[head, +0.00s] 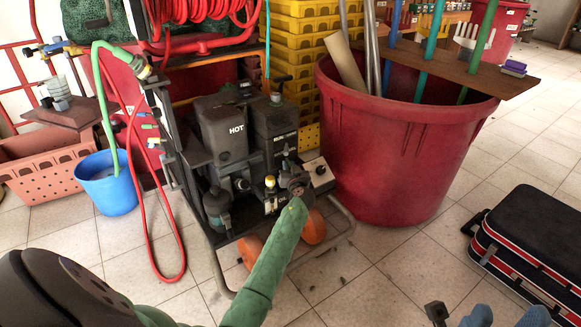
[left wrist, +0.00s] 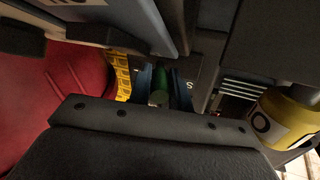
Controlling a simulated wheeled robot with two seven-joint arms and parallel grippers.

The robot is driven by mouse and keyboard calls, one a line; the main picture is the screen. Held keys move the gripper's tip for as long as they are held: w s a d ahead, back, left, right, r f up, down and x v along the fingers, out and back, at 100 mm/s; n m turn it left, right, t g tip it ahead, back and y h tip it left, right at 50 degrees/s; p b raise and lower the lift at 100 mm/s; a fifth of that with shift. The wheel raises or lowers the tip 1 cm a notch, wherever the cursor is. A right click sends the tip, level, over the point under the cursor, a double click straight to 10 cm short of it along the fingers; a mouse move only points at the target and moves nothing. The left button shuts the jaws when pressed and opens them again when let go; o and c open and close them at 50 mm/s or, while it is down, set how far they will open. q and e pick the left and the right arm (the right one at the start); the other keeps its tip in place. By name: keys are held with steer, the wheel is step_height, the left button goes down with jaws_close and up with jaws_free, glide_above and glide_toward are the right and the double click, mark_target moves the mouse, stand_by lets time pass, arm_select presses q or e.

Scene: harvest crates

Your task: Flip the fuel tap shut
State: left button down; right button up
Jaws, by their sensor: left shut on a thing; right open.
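The pressure washer (head: 240,150), a dark machine with a tank marked HOT, stands left of the big red tub. My left arm, in a green sleeve, reaches to its front right side. My left gripper (head: 287,165) is there, small and partly hidden by my own wrist. In the left wrist view its blue fingers (left wrist: 160,84) are shut on a small green piece (left wrist: 159,78), which looks like the fuel tap's handle. The tap's body and its exact angle are hidden. My right gripper (head: 507,317) is at the bottom right edge, open and apart from the machine.
A yellow bottle (left wrist: 284,117) stands close beside my left gripper. The red tub (head: 395,150) stands just right of the machine. A red hose (head: 150,240) hangs at left, near a blue bucket (head: 107,184). A dark case (head: 530,240) lies at right.

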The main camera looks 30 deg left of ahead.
stand_by(0.3)
arm_select(q)
steer(key=c, duration=1.3)
jaws_free()
steer(key=shift+s, duration=0.1)
steer(key=p+v, duration=0.1)
steer(key=v, duration=0.6)
steer(key=shift+s+d, duration=0.25)
steer(key=shift+d, duration=0.05)
